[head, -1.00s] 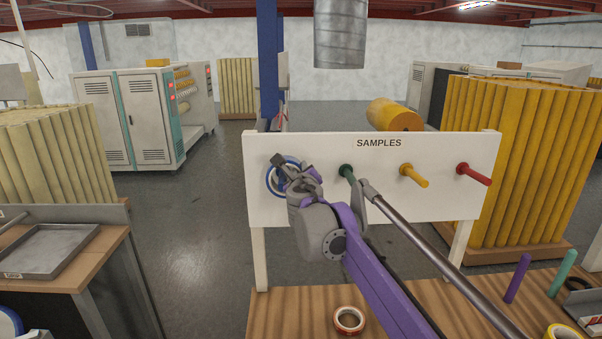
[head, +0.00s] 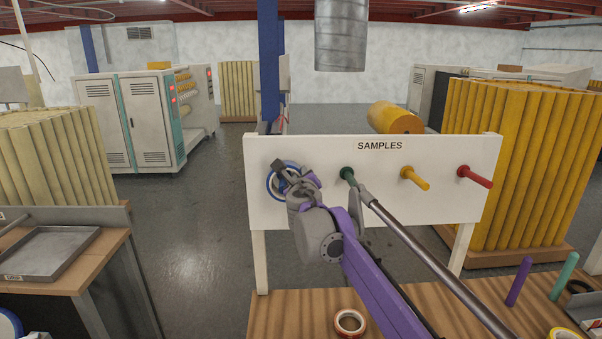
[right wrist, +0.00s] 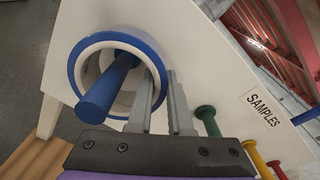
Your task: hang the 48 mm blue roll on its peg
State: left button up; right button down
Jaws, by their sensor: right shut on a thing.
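The blue roll (head: 270,183) is at the left end of the white SAMPLES board, partly hidden behind my right gripper (head: 283,170). In the right wrist view the blue roll (right wrist: 76,68) has a white inner ring, and the blue peg (right wrist: 105,88) passes through its hole and sticks out in front. My right gripper (right wrist: 160,88) is shut on the roll's right wall, one finger inside the hole and one outside. The roll is around the peg, close to the board; whether it touches the board I cannot tell. My left gripper is not in view.
The SAMPLES board (head: 330,208) also carries a green peg (head: 347,174), a yellow peg (head: 414,177) and a red peg (head: 475,175), all bare. A red-edged roll (head: 350,323) lies on the wooden bench (head: 300,305). Purple (head: 519,281) and teal (head: 562,275) posts stand at right.

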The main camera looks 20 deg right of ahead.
jog(key=shift+a+f+b, duration=0.25)
jog(key=shift+f+b, duration=0.05)
jog(key=shift+f, duration=0.95)
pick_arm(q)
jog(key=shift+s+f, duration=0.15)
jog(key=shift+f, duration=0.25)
pick_arm(e)
jog(key=c, duration=0.8)
grip_release()
jog(key=shift+r, duration=0.1)
jog(key=shift+o, duration=0.2)
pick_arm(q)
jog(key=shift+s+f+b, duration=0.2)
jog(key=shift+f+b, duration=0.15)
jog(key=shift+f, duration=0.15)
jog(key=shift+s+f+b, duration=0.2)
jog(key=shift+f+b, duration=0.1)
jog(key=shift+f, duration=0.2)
pick_arm(e)
jog(key=v, duration=1)
jog(key=shift+s, duration=0.35)
jog(key=shift+a, duration=0.1)
jog(key=shift+c, duration=0.3)
